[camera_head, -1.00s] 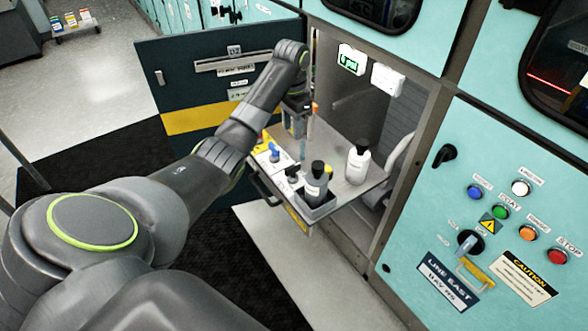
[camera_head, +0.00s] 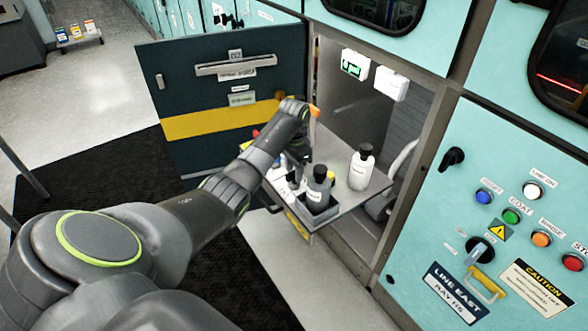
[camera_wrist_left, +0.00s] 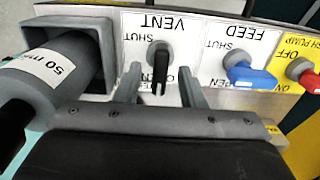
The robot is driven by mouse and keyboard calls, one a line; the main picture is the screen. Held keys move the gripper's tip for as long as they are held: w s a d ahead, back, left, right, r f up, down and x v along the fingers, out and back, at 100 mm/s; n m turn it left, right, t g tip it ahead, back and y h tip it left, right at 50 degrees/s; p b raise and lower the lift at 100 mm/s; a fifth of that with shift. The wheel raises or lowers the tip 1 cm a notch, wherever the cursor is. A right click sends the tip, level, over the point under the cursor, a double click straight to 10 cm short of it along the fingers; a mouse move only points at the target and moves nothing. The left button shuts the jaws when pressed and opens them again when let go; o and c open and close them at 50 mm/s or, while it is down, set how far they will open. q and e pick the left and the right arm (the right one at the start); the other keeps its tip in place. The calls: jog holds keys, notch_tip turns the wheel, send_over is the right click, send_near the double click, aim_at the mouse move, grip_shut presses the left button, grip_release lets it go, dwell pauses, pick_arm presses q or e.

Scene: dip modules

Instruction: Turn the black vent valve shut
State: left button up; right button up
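The black vent valve (camera_wrist_left: 160,66) is at the top middle of the left wrist view, on a white plate marked VENT, SHUT and OPEN. Its handle points down in the picture, toward the OPEN marking, which a finger partly hides. My left gripper (camera_wrist_left: 163,78) is open, with one finger on each side of the handle and a gap visible on both sides. In the head view my left gripper (camera_head: 298,174) is over the tray, and the valve is hidden there. My right gripper is not in view.
Beside the vent valve are a blue feed valve (camera_wrist_left: 250,74) and a red pump valve (camera_wrist_left: 304,74). A grey bottle (camera_wrist_left: 55,75) stands in a holder close by. A white bottle (camera_head: 361,168) stands on the pull-out tray (camera_head: 338,171). An open dark door (camera_head: 222,99) is behind.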

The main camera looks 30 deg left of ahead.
pick_arm(q)
jog(key=shift+c, duration=0.2)
grip_shut()
